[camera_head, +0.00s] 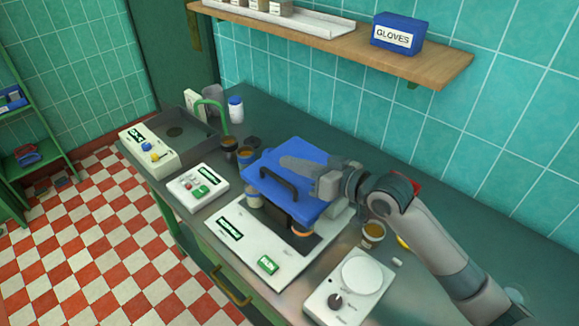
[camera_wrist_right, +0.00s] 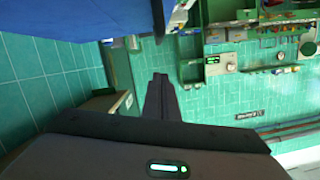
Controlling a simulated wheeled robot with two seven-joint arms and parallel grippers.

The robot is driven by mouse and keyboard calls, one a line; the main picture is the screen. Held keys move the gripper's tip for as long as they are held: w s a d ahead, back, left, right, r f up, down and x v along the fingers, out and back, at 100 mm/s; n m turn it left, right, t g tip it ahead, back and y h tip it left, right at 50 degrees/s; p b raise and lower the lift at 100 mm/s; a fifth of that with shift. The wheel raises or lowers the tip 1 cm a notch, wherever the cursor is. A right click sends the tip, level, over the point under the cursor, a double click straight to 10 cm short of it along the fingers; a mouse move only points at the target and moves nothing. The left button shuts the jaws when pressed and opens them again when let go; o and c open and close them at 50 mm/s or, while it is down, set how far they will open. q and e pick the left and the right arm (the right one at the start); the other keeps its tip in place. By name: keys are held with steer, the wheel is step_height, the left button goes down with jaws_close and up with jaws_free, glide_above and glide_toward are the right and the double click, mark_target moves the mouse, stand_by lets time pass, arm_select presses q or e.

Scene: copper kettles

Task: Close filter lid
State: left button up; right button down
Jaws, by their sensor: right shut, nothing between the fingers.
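The filter device is a white machine (camera_head: 250,257) on the counter with a dark display and a green button on its front. Its blue lid (camera_head: 310,207) has a dark handle (camera_head: 277,182) and sits tilted above the base, with a gap under its front edge. A jar (camera_head: 254,197) and an orange-brown round part (camera_head: 301,230) show below the lid. My right gripper (camera_head: 290,164) is shut and empty, over the back part of the lid; I cannot tell if it touches. In the right wrist view the shut fingers (camera_wrist_right: 161,98) show, with a blue surface (camera_wrist_right: 60,22) at upper left. My left gripper is out of view.
A white stirrer-like device (camera_head: 345,290) with a round plate stands at the front right, near a small jar (camera_head: 373,233). A small white control box (camera_head: 198,187) and a sink (camera_head: 180,130) are on the left. A shelf (camera_head: 440,70) with a blue gloves box (camera_head: 399,33) hangs above.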

steer(key=b+v, duration=0.2)
steer(key=v, duration=0.7)
steer(key=shift+b, duration=0.4)
steer(key=shift+a+f, duration=0.15)
